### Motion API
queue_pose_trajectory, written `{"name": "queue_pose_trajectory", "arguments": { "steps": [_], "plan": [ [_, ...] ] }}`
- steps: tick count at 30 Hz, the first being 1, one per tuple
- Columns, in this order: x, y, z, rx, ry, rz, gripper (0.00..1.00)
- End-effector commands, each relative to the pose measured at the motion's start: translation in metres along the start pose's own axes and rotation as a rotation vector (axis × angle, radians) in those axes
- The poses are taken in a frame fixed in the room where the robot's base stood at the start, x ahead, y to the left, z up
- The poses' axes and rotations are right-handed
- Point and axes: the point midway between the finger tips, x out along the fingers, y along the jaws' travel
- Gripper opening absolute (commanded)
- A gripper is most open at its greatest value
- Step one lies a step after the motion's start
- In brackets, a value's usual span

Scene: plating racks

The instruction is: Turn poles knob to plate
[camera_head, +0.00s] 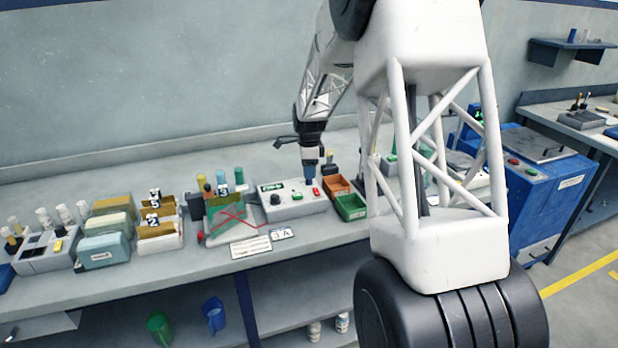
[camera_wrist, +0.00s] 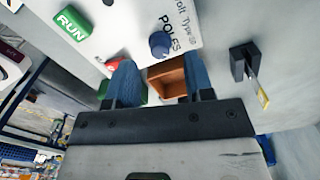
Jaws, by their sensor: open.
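The poles knob (camera_wrist: 159,44) is a small round blue knob on a white control box (camera_wrist: 135,20), with the word POLES printed beside it. In the head view the white control box (camera_head: 288,209) stands on the bench, and my gripper (camera_head: 310,172) points down over its right part, covering the knob. In the wrist view my gripper (camera_wrist: 158,72) is open, with two blue fingers spread apart and nothing between them. The knob lies just beyond the fingertips, roughly centred between them. The fingers look apart from the knob. Which way the knob points is too small to tell.
A green RUN button (camera_wrist: 73,22) and a red switch (camera_wrist: 113,62) share the box. An orange bin (camera_head: 337,184) and a green bin (camera_head: 350,208) stand right of it. A circuit board (camera_head: 228,221) with red wires lies left. A black holder (camera_wrist: 240,62) stands nearby.

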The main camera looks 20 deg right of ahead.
Motion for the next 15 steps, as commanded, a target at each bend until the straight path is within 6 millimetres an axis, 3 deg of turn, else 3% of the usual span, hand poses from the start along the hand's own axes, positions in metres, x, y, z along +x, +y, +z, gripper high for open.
{"name": "queue_pose_trajectory", "arguments": {
  "steps": [7, 15],
  "plan": [
    [0.025, 0.000, 0.000, 0.000, 0.000, -0.001, 0.48],
    [0.033, 0.000, 0.000, 0.000, 0.000, -0.001, 0.48]
  ]
}}
